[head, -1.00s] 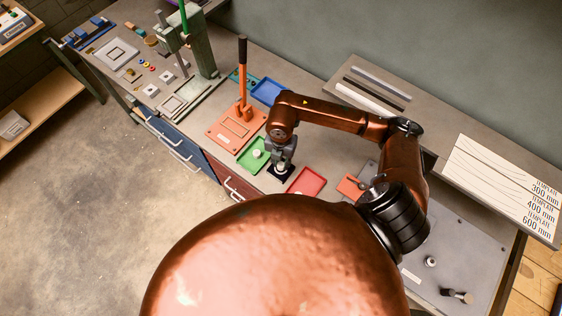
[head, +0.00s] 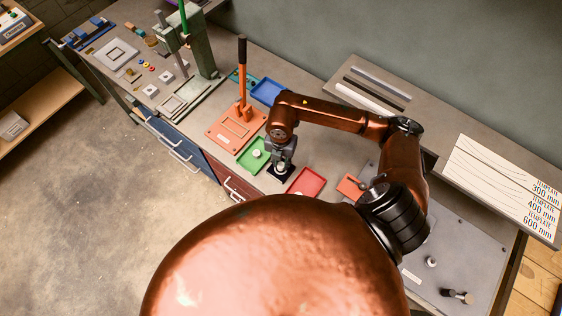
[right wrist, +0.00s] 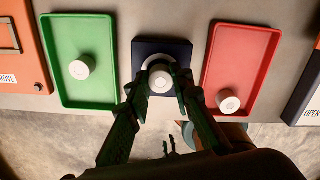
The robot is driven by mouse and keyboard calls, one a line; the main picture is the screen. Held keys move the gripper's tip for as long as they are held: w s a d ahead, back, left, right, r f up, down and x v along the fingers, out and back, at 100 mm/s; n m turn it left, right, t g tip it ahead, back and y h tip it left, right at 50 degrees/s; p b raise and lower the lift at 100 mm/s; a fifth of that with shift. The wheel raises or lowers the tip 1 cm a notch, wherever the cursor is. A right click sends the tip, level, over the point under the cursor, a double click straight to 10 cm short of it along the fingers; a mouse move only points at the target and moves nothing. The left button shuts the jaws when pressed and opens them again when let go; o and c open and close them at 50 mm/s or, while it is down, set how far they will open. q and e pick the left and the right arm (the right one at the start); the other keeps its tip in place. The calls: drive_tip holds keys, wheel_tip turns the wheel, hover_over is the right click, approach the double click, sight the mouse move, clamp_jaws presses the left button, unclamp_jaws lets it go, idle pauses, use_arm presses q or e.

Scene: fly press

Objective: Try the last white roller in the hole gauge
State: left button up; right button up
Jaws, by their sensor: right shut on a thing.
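My right gripper (right wrist: 162,80) is shut on a white roller (right wrist: 161,72), with one finger on each side of it. It holds the roller upright over the dark blue hole gauge (right wrist: 178,46), whose pale ring shows just behind the roller. I cannot tell how far the roller is in the hole. In the head view the right gripper (head: 283,166) is at the gauge (head: 289,172), between the green and red trays. Another white roller (right wrist: 82,67) lies in the green tray (right wrist: 81,24), and one (right wrist: 228,101) lies in the red tray (right wrist: 245,36). My left gripper is not in view.
An orange lever press (head: 240,112) stands left of the green tray, with a blue tray (head: 268,92) behind. A green fly press (head: 199,60) is farther left. An orange plate (head: 350,187) is right of the red tray. The bench's front edge is close to the gauge.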

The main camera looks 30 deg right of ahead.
drive_tip(key=shift+f+b, duration=0.3)
idle(1.1)
drive_tip(key=o, duration=1)
wheel_tip(320, 180, up, 12)
idle(0.3)
idle(0.5)
